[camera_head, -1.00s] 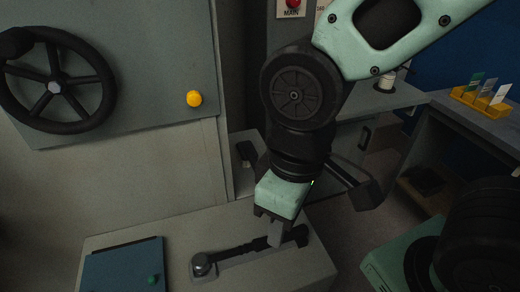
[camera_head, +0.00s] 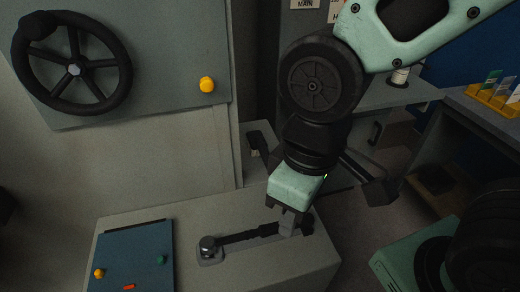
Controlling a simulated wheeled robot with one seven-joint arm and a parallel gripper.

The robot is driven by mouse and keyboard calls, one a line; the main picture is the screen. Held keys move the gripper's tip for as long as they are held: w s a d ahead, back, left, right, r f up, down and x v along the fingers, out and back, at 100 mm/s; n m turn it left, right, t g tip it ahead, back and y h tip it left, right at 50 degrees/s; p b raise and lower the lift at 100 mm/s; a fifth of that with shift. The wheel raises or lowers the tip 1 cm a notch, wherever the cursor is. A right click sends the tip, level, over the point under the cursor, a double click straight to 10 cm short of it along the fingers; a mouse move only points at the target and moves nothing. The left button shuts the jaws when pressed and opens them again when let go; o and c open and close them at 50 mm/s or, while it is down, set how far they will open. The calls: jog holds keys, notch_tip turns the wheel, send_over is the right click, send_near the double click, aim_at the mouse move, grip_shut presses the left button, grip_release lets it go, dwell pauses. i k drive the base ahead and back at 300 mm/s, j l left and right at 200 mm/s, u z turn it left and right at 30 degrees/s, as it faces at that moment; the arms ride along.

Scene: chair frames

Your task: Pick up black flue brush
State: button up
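A long black bar-like thing (camera_head: 246,237) lies on the grey cabinet top (camera_head: 200,275), with a round black and metal knob (camera_head: 208,246) at its left end. I cannot tell whether it is the flue brush or a lever; no bristles can be made out. My gripper (camera_head: 288,224) points down over its right part, with grey fingers at or in front of the bar. The fingers overlap the bar in the picture; contact and finger gap cannot be made out. Part of the bar is hidden behind them.
A black handwheel (camera_head: 74,70) and a yellow knob (camera_head: 207,85) are on the grey machine at upper left. A blue panel (camera_head: 130,250) with small buttons is on the cabinet top. A desk with a yellow holder (camera_head: 492,101) stands at right. Dark floor lies between.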

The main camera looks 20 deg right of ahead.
aim_at(256, 142)
jog(key=k+j+u, duration=0.15)
jog(key=k+u, duration=0.35)
jog(key=l+u, duration=0.35)
jog(key=k+l+u, duration=0.1)
jog(key=l+u, duration=0.15)
jog(key=u, duration=0.15)
jog(key=k+l+u, duration=0.15)
jog(key=l+u, duration=0.2)
jog(key=k+l, duration=0.1)
jog(key=l, duration=0.35)
jog(key=k+l, duration=0.1)
jog(key=l, duration=0.85)
jog(key=i+l, duration=0.15)
jog(key=i, duration=0.05)
